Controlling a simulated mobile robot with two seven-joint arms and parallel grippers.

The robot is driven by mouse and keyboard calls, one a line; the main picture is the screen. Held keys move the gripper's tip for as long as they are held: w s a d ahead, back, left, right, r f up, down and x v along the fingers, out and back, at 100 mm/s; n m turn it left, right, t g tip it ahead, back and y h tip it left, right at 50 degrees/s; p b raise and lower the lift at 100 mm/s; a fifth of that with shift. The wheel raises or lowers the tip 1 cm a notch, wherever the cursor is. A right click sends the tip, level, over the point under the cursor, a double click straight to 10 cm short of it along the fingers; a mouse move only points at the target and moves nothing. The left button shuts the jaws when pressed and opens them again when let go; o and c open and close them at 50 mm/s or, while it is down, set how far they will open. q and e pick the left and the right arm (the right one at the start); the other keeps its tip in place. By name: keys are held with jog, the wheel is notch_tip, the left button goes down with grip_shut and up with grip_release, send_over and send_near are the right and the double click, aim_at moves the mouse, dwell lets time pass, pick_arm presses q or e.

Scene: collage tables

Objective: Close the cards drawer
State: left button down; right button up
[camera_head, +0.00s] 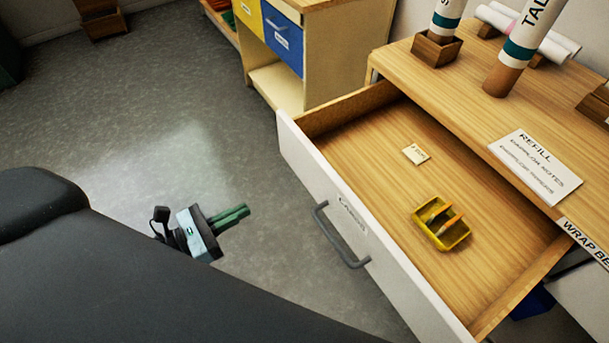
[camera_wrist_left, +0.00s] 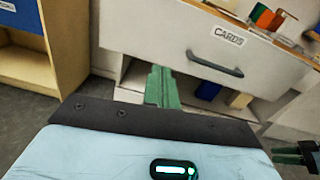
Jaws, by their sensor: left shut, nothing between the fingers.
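The cards drawer (camera_head: 345,215) is pulled far out of the wooden table. Its white front has a CARDS label and a grey bar handle (camera_head: 338,238). The drawer front (camera_wrist_left: 200,35) and handle (camera_wrist_left: 215,65) also show in the left wrist view. My left gripper (camera_head: 234,216) is shut and empty, in front of the drawer front and apart from the handle. Its green fingers (camera_wrist_left: 160,87) point toward the drawer in the wrist view. A dark part with some green at the right edge of that view may be my right gripper (camera_wrist_left: 292,154); its jaws are unclear.
Inside the drawer lie a small card (camera_head: 416,153) and a yellow divided tray (camera_head: 441,224). The tabletop (camera_head: 450,90) holds upright labelled rolls and a REFILL sign (camera_head: 536,166). A cabinet with a blue drawer (camera_head: 283,38) stands behind.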

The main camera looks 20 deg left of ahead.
aim_at(309, 176)
pick_arm(q)
jog(key=shift+w+r+m+h, duration=0.1)
jog(key=shift+w+m+h, duration=0.2)
jog(key=shift+m, duration=0.5)
pick_arm(e)
jog(key=shift+w, duration=0.1)
pick_arm(q)
jog(key=shift+d, duration=0.15)
